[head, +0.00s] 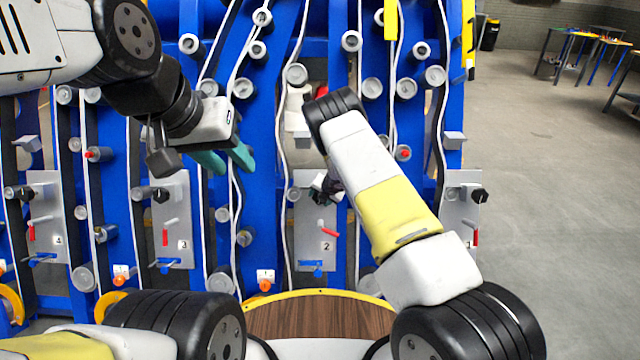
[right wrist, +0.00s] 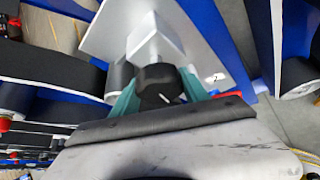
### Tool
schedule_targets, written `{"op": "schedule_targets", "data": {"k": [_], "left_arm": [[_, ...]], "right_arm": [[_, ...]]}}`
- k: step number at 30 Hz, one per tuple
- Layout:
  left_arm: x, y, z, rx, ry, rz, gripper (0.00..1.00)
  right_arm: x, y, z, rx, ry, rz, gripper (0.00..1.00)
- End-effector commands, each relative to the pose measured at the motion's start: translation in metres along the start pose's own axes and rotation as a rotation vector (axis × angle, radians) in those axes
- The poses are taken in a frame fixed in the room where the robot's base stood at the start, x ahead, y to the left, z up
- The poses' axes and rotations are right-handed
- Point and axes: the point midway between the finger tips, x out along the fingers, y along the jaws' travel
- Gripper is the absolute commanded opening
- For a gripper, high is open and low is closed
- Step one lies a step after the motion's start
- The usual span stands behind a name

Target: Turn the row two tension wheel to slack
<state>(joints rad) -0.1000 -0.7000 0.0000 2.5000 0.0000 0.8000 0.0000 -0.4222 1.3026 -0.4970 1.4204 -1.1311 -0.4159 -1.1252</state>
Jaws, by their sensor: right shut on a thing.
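The row two panel (head: 313,215) is a grey plate marked 2, in the middle of the head view. Its tension wheel is mostly hidden there behind my right gripper (head: 325,186). In the right wrist view the wheel is a black knob (right wrist: 157,82) with a short white mark, in front of a pale grey block (right wrist: 155,42). The teal fingers of my right gripper (right wrist: 160,92) are shut on the knob, one on each side. My left gripper (head: 228,159) is open and empty, with its teal fingers apart, up and left of the row two panel.
A red lever (head: 328,231) and a blue part (head: 312,264) sit low on the row two panel. Panel 3 (head: 170,220) stands to the left, panel 1 (head: 460,215) to the right. White cords run down the blue frame past grey rollers. Open floor (head: 560,200) lies right.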

Motion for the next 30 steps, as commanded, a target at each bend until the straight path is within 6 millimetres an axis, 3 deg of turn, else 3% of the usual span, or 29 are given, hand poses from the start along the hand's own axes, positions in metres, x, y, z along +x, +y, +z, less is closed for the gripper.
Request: {"op": "schedule_targets", "data": {"k": [6, 7, 10, 20, 30], "left_arm": [[0.0, 0.0, 0.0, 0.0, 0.0, 0.0, 0.36], [0.0, 0.0, 0.0, 0.0, 0.0, 0.0, 0.36], [0.0, 0.0, 0.0, 0.0, 0.0, 0.0, 0.36], [0.0, 0.0, 0.0, 0.0, 0.0, 0.0, 0.36], [0.0, 0.0, 0.0, 0.0, 0.0, 0.0, 0.36]], "right_arm": [[0.001, 0.0, -0.003, -0.004, 0.004, 0.0, 0.12], [0.001, 0.0, -0.003, -0.004, 0.004, 0.0, 0.57], [0.001, 0.0, -0.002, -0.003, 0.004, 0.0, 0.75], [-0.002, 0.0, -0.001, -0.001, 0.001, 0.0, 0.75], [-0.052, 0.001, -0.001, 0.0, 0.002, 0.001, 0.75]]}}
